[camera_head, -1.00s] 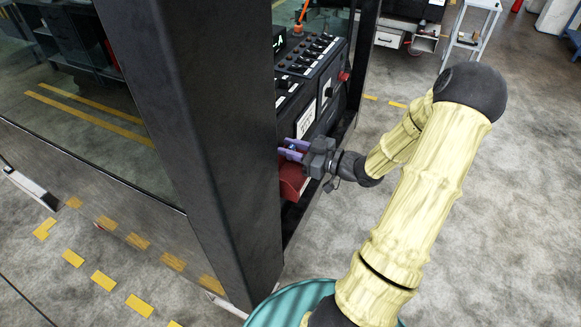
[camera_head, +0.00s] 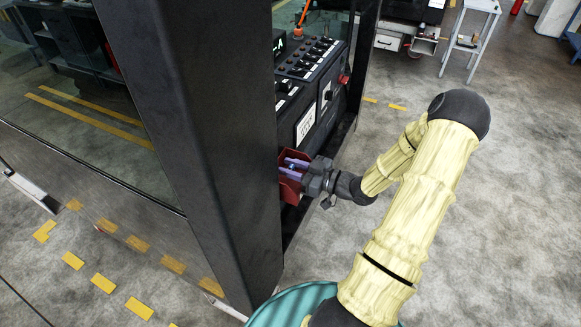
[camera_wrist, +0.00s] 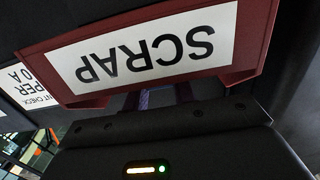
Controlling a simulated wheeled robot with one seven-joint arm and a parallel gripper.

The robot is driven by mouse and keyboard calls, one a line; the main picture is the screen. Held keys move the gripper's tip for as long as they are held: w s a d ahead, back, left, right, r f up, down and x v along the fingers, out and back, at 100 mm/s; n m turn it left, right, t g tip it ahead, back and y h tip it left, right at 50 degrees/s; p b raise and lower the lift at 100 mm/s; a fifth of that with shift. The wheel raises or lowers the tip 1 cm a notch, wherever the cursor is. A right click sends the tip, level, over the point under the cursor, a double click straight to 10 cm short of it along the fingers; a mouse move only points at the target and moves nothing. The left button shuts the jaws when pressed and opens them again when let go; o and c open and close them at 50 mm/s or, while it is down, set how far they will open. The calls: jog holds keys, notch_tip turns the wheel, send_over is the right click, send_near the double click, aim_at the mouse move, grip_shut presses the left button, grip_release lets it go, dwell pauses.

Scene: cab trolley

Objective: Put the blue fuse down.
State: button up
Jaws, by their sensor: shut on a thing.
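My gripper (camera_head: 298,168) is at the red scrap bin (camera_head: 290,190), with its purple fingers over or inside the bin in the head view. The blue fuse cannot be made out clearly now; the fingers and the bin hide it. In the wrist view, the bin's white SCRAP label (camera_wrist: 150,48) fills the upper part, upside down. The purple fingers (camera_wrist: 162,96) show only as a short stretch below the bin's edge, and their tips are hidden. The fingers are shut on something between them.
A dark control panel (camera_head: 312,95) with switches and a red button (camera_head: 344,80) stands just above and behind the bin. A thick dark cab post (camera_head: 205,140) stands close on the left. The floor (camera_head: 490,210) to the right is clear.

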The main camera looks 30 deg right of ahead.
jog(key=shift+f, duration=0.35)
jog(key=shift+f+b, duration=0.3)
jog(key=shift+b, duration=0.15)
jog(key=o, duration=0.9)
jog(key=shift+o, duration=0.2)
jog(key=shift+r, duration=0.1)
